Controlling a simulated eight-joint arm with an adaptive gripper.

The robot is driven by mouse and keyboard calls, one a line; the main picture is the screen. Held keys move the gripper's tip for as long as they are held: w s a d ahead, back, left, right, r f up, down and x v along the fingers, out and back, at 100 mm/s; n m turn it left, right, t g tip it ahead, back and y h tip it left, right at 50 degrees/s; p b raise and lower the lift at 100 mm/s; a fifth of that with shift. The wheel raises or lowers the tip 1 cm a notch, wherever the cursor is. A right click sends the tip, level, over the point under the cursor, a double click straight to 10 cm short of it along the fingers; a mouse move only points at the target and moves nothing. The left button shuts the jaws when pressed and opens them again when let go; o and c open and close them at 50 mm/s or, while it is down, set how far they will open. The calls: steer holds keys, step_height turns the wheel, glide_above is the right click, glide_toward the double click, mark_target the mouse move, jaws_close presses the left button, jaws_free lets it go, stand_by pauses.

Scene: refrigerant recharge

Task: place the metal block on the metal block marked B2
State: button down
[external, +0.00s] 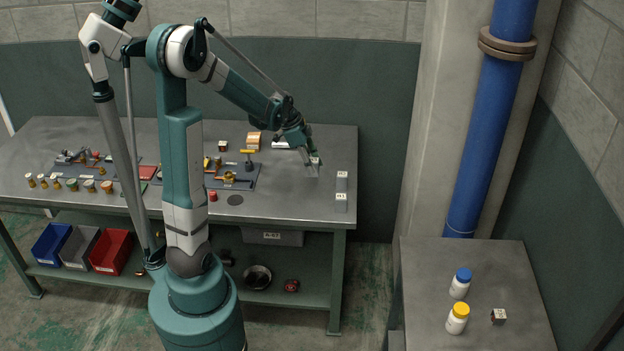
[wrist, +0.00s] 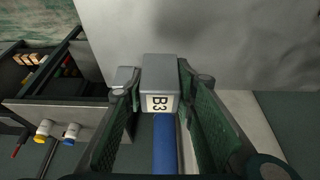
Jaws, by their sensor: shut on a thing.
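My gripper (external: 309,150) is over the right part of the workbench, pointing down. It is shut on a grey metal block (external: 314,170) with a white label. In the wrist view the held block (wrist: 160,78) sits between the two green finger pads and its label reads B3. Two similar grey blocks stand near the bench's right edge, to the right of my gripper. The farther one (external: 342,181) has a small label, perhaps B2, and the nearer one (external: 341,204) seems marked B1. I cannot tell whether the held block touches the bench.
The workbench (external: 285,200) is bare between my gripper and its front edge. Panels with brass fittings (external: 232,178) lie to the left.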

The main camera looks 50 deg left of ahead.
steer(key=w+d+r+p, duration=0.4)
steer(key=w+r+p, duration=0.2)
steer(key=w+p, duration=0.6)
steer(key=shift+r, duration=0.4)
stand_by(0.3)
glide_above(346, 174)
steer(key=s+a, duration=0.1)
steer(key=shift+f, duration=2.9)
steer(key=shift+f, duration=2.1)
steer(key=shift+f, duration=0.15)
steer(key=c, duration=1.9)
jaws_free()
